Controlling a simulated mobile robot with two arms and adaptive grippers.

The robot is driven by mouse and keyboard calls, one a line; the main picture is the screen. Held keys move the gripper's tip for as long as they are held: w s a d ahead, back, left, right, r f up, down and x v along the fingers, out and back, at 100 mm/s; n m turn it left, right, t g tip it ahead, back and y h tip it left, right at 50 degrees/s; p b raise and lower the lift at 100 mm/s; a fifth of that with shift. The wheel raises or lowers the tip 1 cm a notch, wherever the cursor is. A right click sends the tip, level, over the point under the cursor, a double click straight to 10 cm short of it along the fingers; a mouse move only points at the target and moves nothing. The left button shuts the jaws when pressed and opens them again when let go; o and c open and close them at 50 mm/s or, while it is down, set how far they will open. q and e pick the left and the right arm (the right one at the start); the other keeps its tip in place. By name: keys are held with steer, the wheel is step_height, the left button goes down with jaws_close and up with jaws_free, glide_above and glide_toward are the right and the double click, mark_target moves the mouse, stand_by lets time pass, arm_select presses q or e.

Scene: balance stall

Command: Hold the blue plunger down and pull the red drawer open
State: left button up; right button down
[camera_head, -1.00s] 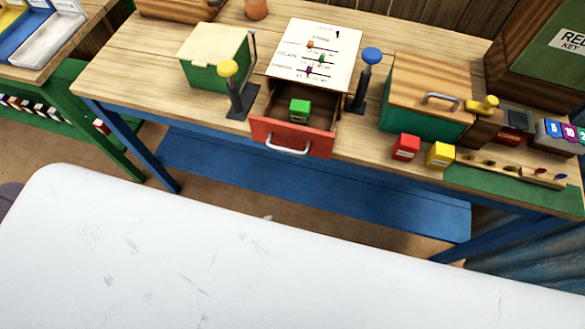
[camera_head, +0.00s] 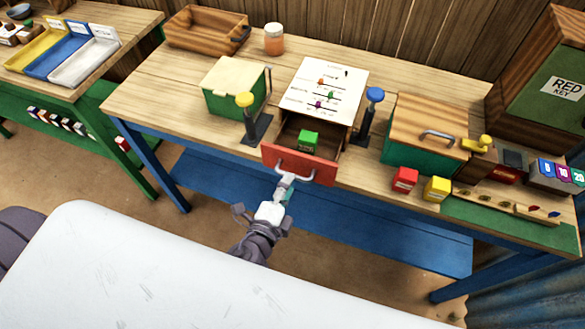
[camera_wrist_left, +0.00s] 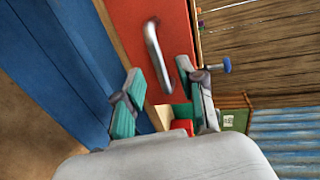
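The red drawer (camera_head: 300,165) stands open with a green block (camera_head: 308,141) inside. Its silver handle (camera_head: 305,176) faces me. The blue plunger (camera_head: 375,95) stands upright to the right of the drawer, its knob raised, with no gripper on it. My left gripper (camera_head: 272,197) is just in front of the drawer, near the left end of the handle. In the left wrist view my left gripper (camera_wrist_left: 166,100) has its green-padded fingers spread apart and empty. The handle (camera_wrist_left: 158,55) lies ahead of them, its near end close to the right finger. My right gripper is out of view.
A yellow plunger (camera_head: 245,100) stands left of the drawer. A green box (camera_head: 228,90) is at the left. A wooden-lidded box (camera_head: 425,130), a red block (camera_head: 404,179) and a yellow block (camera_head: 437,189) are at the right. The floor before the drawer is clear.

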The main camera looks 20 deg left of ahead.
arm_select(q)
steer(key=shift+p+x, duration=0.35)
steer(key=shift+x, duration=1.9)
jaws_close()
steer(key=shift+s+f, duration=0.1)
